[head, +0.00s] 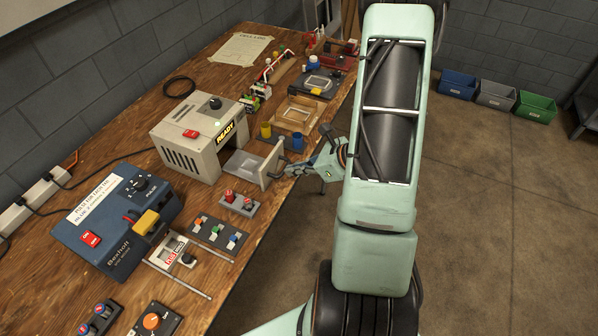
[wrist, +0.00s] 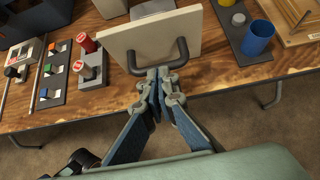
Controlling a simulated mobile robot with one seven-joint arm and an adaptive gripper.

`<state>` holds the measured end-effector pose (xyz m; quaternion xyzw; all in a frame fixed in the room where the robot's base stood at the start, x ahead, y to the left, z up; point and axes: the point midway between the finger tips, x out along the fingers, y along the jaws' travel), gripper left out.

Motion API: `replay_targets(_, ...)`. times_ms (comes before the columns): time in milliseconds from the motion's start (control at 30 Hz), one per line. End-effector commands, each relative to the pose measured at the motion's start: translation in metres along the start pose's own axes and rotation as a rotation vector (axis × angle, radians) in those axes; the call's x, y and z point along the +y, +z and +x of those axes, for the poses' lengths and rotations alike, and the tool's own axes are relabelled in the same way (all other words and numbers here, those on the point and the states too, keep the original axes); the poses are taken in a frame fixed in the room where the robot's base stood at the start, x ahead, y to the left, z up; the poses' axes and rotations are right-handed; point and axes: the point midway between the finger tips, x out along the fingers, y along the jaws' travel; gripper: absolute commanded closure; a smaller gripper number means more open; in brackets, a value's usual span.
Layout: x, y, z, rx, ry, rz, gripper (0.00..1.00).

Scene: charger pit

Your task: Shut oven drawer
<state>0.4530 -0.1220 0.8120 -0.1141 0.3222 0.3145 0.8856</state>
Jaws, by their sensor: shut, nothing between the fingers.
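The oven (head: 185,148) is a beige box with a lit READY sign, standing on the wooden bench. Its drawer (head: 243,163) is pulled out to the right, with a pale upright front panel (head: 273,164). In the wrist view the front panel (wrist: 150,36) fills the top middle and carries a dark U-shaped handle (wrist: 178,62). My gripper (wrist: 158,75) is shut and empty, its fingertips at the handle's lower edge; I cannot tell whether they touch.
Left of the drawer, red knobs (head: 239,203) and a switch panel (head: 217,235) sit on the bench. A blue welder-like box (head: 115,220) stands nearer. Beyond the drawer are a holder with yellow and blue cups (head: 281,137) and a wooden tray (head: 298,115).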

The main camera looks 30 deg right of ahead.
Motion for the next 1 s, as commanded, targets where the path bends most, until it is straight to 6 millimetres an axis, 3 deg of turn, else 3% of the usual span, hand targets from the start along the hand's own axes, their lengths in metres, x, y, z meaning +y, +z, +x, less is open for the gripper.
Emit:
replay_targets(300,0.000,0.045,0.060,-0.002,0.004,-0.007,1.00)
replay_targets(500,-0.002,0.072,0.090,-0.001,0.002,-0.006,1.00)
replay_targets(700,-0.002,0.087,0.105,-0.001,0.002,-0.003,1.00)
replay_targets(1000,-0.003,0.090,0.107,-0.001,0.001,-0.002,1.00)
